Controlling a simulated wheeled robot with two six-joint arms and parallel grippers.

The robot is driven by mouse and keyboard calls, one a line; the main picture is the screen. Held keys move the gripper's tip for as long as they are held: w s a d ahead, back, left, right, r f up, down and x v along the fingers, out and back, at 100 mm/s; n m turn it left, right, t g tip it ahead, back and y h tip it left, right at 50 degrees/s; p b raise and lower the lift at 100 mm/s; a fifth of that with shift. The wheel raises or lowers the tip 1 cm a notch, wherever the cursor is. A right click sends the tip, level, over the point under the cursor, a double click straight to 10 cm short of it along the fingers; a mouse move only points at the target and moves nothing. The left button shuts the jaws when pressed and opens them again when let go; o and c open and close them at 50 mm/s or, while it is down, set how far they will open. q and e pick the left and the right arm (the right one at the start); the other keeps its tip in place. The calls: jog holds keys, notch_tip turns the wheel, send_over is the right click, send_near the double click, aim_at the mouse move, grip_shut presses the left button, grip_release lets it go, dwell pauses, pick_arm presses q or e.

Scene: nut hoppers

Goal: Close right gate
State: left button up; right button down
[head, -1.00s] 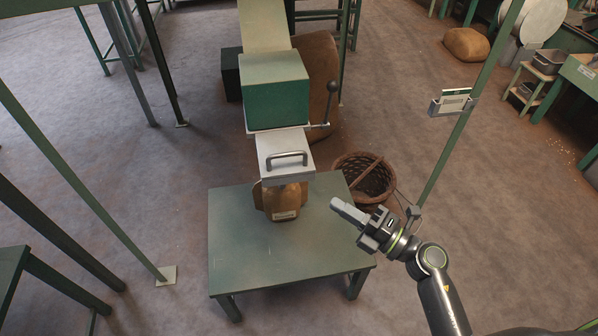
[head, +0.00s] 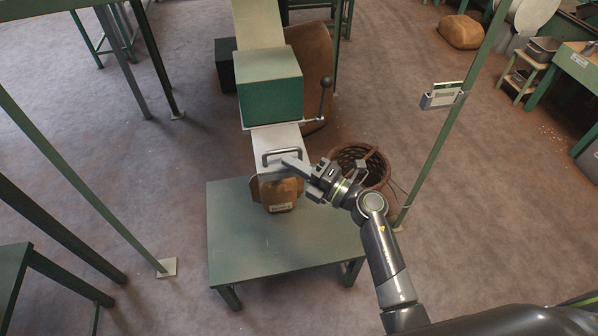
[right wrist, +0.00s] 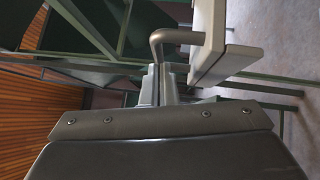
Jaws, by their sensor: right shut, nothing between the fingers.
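The gate is a pale sliding plate (head: 276,137) with a grey bar handle (head: 284,152). It sticks out toward me from under a green hopper box (head: 270,88). In the right wrist view the handle (right wrist: 172,38) and the plate's edge (right wrist: 228,62) show close to the fingers. My right gripper (head: 288,163) is shut and empty, its fingertips at the near side of the handle. I cannot tell whether they touch it. A brown sack with a label (head: 280,196) stands under the plate, partly hidden by it. My left gripper is not in view.
A green table (head: 270,248) bears the sack and has a bare front half. A lever with a dark ball knob (head: 326,83) rises right of the hopper box. A wicker basket (head: 374,176) stands behind my right wrist. A green post (head: 437,130) stands to the right.

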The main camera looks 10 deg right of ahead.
aim_at(286, 142)
jog(key=shift+w, duration=0.15)
jog(key=w+b, duration=0.1)
jog(key=w, duration=0.3)
jog(key=w+b, duration=0.1)
jog(key=w, duration=0.4)
jog(key=shift+w+a+b, duration=0.2)
jog(key=shift+w+b, duration=0.05)
jog(key=shift+b, duration=0.1)
jog(key=shift+w, duration=0.3)
jog(key=shift+r, duration=0.25)
jog(key=shift+r, duration=0.1)
